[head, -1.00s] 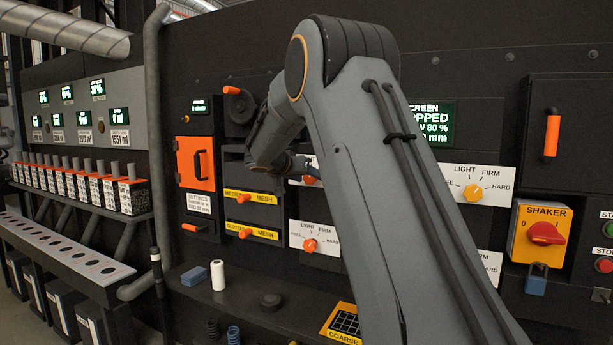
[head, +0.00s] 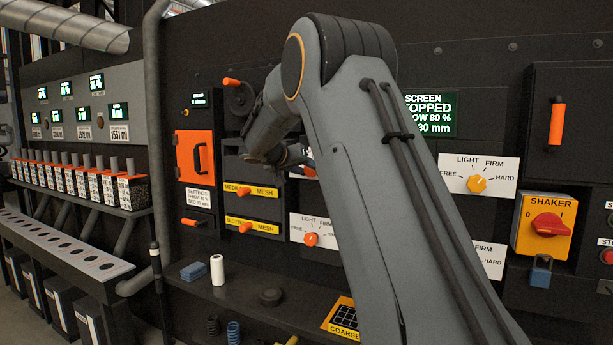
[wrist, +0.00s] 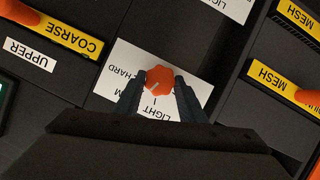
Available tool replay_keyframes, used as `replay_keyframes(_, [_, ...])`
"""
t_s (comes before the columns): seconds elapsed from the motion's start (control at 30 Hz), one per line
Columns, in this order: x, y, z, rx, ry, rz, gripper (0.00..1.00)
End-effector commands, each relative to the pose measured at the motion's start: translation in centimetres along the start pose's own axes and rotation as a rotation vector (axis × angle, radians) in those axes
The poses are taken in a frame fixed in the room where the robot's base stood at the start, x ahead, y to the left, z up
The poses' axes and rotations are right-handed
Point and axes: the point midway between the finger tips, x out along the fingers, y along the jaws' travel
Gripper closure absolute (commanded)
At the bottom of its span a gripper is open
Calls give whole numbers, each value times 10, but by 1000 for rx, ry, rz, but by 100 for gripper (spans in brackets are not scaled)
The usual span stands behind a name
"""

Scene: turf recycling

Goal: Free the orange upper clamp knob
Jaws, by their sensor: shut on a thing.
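The orange upper clamp knob (wrist: 159,78) sits on a white dial plate (wrist: 118,75) in the wrist view, where the lettering appears upside down with LIGHT and HARD readable. My gripper (wrist: 158,84) is shut on this knob, with one dark finger on each side of it. Which setting the knob points to cannot be told. In the head view my arm hides most of the upper dial, and only a bit of the orange knob (head: 310,171) shows beside my wrist.
In the head view a lower orange dial knob (head: 311,239) sits below, and a yellow-orange knob (head: 477,184) to the right. Orange-handled MEDIUM MESH (head: 251,191) and another MESH drawer lie left of the dials. A shelf (head: 250,295) below holds loose items.

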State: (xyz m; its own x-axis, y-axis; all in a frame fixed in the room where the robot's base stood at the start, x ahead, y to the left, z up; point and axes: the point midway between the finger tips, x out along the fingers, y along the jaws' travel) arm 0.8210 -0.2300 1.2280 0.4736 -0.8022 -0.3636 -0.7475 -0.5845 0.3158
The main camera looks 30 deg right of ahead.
Motion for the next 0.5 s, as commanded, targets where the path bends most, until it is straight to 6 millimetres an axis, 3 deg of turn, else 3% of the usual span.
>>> replay_keyframes(0.5, [3,-6,5,-442,-3,186,86])
